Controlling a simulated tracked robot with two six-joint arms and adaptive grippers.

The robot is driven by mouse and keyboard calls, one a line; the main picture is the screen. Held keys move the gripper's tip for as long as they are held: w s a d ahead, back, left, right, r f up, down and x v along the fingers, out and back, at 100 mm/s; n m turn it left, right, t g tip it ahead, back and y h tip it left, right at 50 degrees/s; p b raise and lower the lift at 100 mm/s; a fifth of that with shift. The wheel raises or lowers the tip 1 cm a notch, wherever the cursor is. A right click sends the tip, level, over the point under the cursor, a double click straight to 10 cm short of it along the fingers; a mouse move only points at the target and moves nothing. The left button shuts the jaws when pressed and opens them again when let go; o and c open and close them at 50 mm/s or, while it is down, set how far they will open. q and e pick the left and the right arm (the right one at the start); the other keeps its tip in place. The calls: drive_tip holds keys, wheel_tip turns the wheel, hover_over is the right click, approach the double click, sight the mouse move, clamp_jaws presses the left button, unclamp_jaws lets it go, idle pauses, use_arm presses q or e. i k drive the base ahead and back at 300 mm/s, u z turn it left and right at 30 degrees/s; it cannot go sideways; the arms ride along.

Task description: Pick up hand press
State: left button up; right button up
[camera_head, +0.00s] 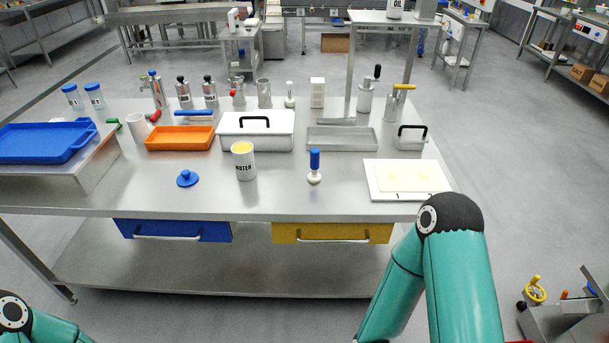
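A small upright tool with a blue handle and a round white base, which looks like the hand press (315,160), stands on the steel table near its front edge, right of the middle. Nothing touches it. My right arm comes in at the lower right and bends down out of the picture in front of the table; its gripper is out of view. Only a bit of my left arm shows in the lower left corner; its gripper is also out of view.
A WATER can (245,168) stands left of the press, with a blue knobbed lid (187,179) further left. A white board (375,190) with pale sheets lies to its right. Behind are an orange tray (180,138), a white lidded box (257,140) and a steel tray (342,146).

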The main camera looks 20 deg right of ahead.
sight(313, 177)
drive_tip(key=z, duration=0.15)
drive_tip(key=i, duration=0.85)
drive_tip(key=u, duration=0.05)
